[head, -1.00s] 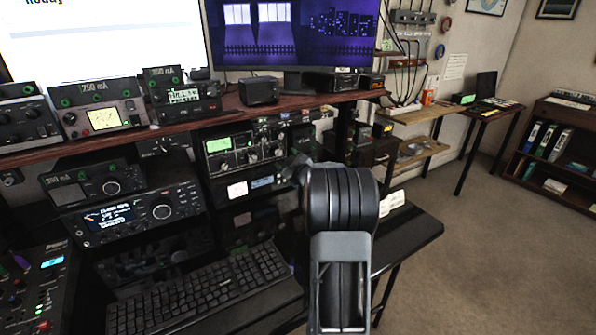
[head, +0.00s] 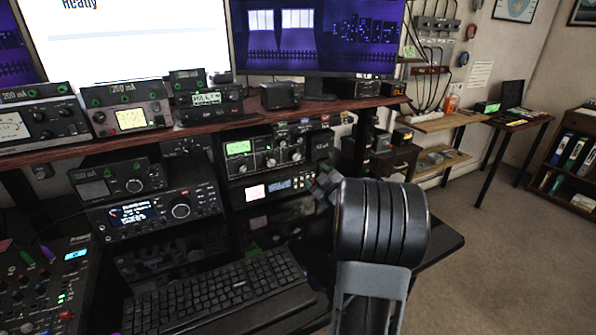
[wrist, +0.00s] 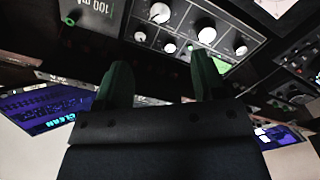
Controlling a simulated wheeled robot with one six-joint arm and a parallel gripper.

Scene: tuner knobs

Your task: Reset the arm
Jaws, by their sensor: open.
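My gripper (head: 325,184) is small and partly hidden behind my dark arm in the head view, right of the stacked radios and above the desk. In the wrist view my gripper (wrist: 158,68) shows two dark green fingers set apart, with nothing between them. Beyond them is a black panel with several pale round knobs (wrist: 207,35); I cannot tell the exact distance. In the head view the radio with a green display (head: 265,155) and knobs stands left of my gripper.
A keyboard (head: 220,295) lies on the desk at the front. More radios (head: 155,212) and a mixer panel (head: 45,285) stand at left. Meters line the red-brown shelf (head: 210,128) under the monitors (head: 305,35). Open carpet (head: 500,260) lies at right.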

